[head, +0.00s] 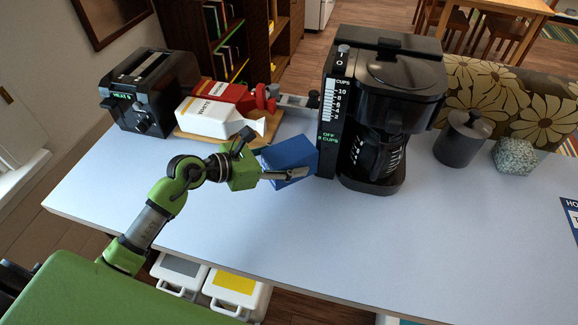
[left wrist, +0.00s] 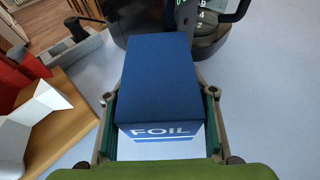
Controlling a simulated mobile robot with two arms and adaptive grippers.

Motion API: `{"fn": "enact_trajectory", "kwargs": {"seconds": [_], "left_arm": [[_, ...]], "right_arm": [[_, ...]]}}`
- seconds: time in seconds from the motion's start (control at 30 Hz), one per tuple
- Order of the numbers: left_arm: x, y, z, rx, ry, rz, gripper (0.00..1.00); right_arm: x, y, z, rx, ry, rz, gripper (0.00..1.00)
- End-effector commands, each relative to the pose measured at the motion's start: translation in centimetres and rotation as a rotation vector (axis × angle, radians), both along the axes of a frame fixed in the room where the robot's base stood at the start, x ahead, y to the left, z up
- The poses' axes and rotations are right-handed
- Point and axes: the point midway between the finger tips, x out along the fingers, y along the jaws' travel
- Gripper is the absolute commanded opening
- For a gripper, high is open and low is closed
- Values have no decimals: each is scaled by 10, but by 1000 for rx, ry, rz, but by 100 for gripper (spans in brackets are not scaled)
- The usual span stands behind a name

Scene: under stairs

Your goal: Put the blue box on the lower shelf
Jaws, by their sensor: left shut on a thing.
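The blue box (head: 288,155) is in front of and left of the coffee maker in the head view. In the head view the left gripper (head: 272,160) reaches over the light table from the left. I cannot tell whether the box touches the table. My right gripper is not in view. I cannot make out which surface is the lower shelf.
A black coffee maker (head: 385,105) stands right beside the box. A white carton (head: 212,118) and a red one (head: 222,92) lie on a wooden board left of it, near a toaster (head: 150,88). White bins (head: 237,292) stand under the table (head: 330,235), whose front is clear.

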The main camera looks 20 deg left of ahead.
Motion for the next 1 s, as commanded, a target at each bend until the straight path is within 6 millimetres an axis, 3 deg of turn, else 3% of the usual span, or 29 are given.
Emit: {"fn": "enact_trajectory", "kwargs": {"seconds": [0.23,0.67,0.7,0.73,1.0], "left_arm": [[3,0,-28,-4,1,2,13],[3,1,-38,0,-2,1,13],[3,1,-37,0,0,1,62],[3,1,-37,0,0,1,68],[3,1,-37,0,0,0,68]], "right_arm": [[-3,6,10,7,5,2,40],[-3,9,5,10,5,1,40],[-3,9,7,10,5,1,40],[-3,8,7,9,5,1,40],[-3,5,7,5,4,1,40]]}}
